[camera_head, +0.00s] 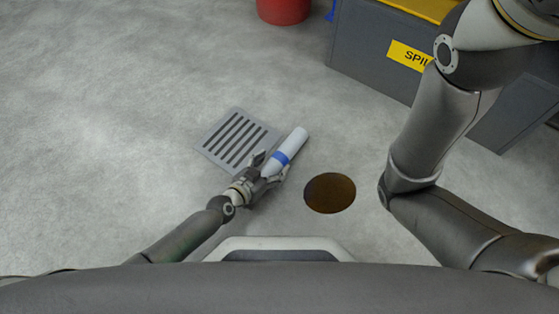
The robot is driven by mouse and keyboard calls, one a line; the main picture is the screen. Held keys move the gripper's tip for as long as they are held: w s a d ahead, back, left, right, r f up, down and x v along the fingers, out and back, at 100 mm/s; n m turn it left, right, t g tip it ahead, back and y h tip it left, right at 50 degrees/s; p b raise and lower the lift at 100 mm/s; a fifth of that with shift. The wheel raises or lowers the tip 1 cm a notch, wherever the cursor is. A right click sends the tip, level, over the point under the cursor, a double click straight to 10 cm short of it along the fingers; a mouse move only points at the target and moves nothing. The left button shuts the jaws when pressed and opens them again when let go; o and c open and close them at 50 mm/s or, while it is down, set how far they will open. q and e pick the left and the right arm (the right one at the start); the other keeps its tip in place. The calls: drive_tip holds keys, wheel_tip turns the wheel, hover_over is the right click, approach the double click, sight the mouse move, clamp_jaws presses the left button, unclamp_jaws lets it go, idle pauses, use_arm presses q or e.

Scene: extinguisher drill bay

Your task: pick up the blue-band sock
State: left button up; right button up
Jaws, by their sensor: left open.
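The blue-band sock (294,144) is a white tube-like roll with a blue band. It lies on the floor at a slant, beside the lower right edge of a floor drain grate. My left gripper (272,168) is open at the sock's near end, with its fingers on either side of it. Whether the fingers touch the sock cannot be told. My right arm comes in at the right, but its gripper is out of the picture.
The slotted drain grate (238,138) is set in the concrete floor. A round brown patch (330,193) lies right of the sock. A grey bin (372,60) with a yellow label stands at the upper right. A red container (283,8) stands at the top. The floor at left is clear.

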use_arm(q)
drive_tip(key=c, duration=1.2)
drive_tip(key=shift+r, duration=0.15)
